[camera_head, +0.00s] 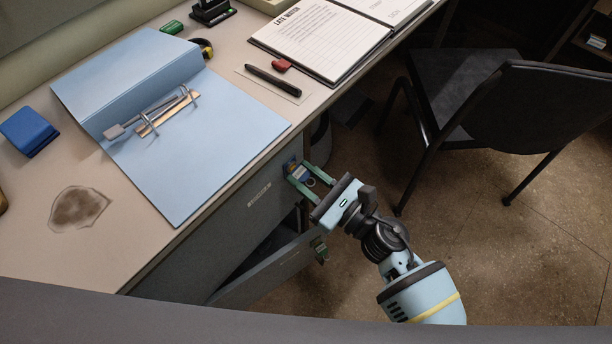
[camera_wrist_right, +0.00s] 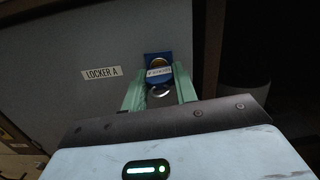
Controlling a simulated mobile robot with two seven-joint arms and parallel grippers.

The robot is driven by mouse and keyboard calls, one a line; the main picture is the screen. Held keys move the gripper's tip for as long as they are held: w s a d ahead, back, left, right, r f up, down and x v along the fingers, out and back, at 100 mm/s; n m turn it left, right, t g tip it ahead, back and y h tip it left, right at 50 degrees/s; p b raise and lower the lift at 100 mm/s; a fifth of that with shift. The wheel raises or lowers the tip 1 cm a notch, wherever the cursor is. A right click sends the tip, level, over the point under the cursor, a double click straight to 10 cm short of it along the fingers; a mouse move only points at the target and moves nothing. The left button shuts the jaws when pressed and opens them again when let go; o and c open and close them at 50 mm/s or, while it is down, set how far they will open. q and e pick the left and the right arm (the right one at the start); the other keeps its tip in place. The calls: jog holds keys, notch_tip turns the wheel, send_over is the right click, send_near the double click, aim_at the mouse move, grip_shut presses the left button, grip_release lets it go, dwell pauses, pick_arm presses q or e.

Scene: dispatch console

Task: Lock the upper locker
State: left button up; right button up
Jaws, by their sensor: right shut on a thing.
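The upper locker (camera_head: 245,197) is a grey front under the desk, closed, with a small label. The right wrist view shows its label, LOCKER A (camera_wrist_right: 102,73). A blue lock plate (camera_head: 290,165) sits near its right edge; it also shows in the wrist view (camera_wrist_right: 151,56). My right gripper (camera_head: 302,177) reaches the lock, its green fingers shut on a key (camera_head: 303,172) with a pale tag and a ring. The key is at the lock plate; how deep it sits is hidden. My left gripper is not in view.
A lower locker door (camera_head: 265,275) stands open below, with a small fitting (camera_head: 321,251) at its edge. The desk (camera_head: 120,247) above carries a blue binder (camera_head: 220,120), a notebook (camera_head: 310,40) and a pen (camera_head: 273,80). A black chair (camera_head: 530,110) stands right; the floor between is clear.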

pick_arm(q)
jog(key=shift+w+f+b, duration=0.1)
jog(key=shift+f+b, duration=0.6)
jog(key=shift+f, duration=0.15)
pick_arm(e)
jog(key=shift+n, duration=1.2)
jog(key=shift+w+n+b, duration=0.1)
jog(key=shift+n+b, duration=0.3)
jog(key=shift+n, duration=0.1)
jog(key=shift+n+g+b, duration=0.3)
jog(key=shift+n+b, duration=0.1)
jog(key=shift+n, duration=0.3)
jog(key=shift+r+n, duration=0.1)
jog(key=shift+n, duration=0.4)
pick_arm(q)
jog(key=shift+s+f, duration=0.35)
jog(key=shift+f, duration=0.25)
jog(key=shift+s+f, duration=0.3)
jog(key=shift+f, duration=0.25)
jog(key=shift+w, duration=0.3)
pick_arm(e)
jog(key=shift+w, duration=0.1)
